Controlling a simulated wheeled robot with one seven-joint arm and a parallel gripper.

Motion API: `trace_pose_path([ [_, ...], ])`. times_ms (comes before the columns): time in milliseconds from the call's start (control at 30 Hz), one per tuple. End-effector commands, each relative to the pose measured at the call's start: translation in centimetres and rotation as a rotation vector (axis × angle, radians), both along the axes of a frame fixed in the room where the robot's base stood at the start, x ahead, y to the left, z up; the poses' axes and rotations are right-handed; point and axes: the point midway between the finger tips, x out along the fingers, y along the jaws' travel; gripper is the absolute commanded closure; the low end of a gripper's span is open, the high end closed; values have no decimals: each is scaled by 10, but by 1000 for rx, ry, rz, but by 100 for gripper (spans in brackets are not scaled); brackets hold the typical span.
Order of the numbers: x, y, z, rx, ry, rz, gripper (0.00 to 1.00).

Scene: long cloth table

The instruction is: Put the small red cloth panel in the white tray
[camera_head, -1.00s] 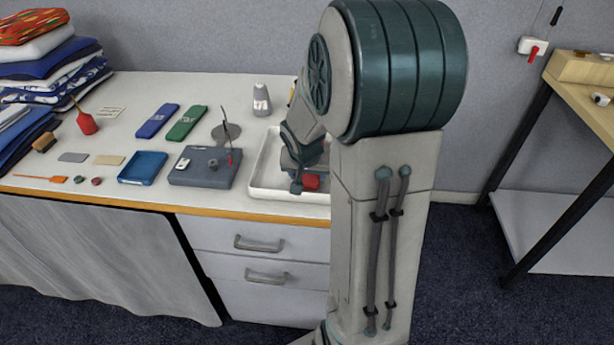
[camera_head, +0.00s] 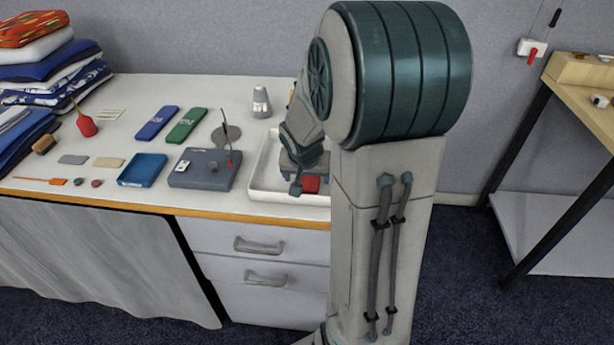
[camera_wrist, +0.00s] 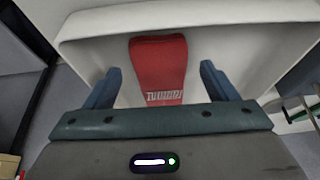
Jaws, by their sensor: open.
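The small red cloth panel (camera_head: 311,184) lies in the white tray (camera_head: 262,193), near the tray's front side and partly hidden by my gripper. In the wrist view the red panel (camera_wrist: 158,68) lies flat on the floor of the white tray (camera_wrist: 225,17), with a pale printed label at its near end. My gripper (camera_wrist: 160,72) is open. Its two blue fingers stand apart on either side of the panel, with a clear gap on both sides. My arm hides the tray's right part in the head view.
A dark grey box (camera_head: 203,168) stands just left of the tray, with a blue tray (camera_head: 143,169) beyond it. A grey-white bottle (camera_head: 261,102) stands behind the tray. Green (camera_head: 187,125) and blue (camera_head: 157,123) cases lie farther back. Folded cloth stacks (camera_head: 45,75) fill the far left.

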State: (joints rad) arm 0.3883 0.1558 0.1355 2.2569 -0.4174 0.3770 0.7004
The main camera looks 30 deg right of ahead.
Motion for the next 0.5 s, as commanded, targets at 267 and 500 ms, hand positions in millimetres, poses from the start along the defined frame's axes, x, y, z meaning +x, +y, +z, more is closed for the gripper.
trace_pose_path([
  [267,-18,12,55,-2,-4,1,21],
  [500,-31,21,89,-2,-2,2,21],
])
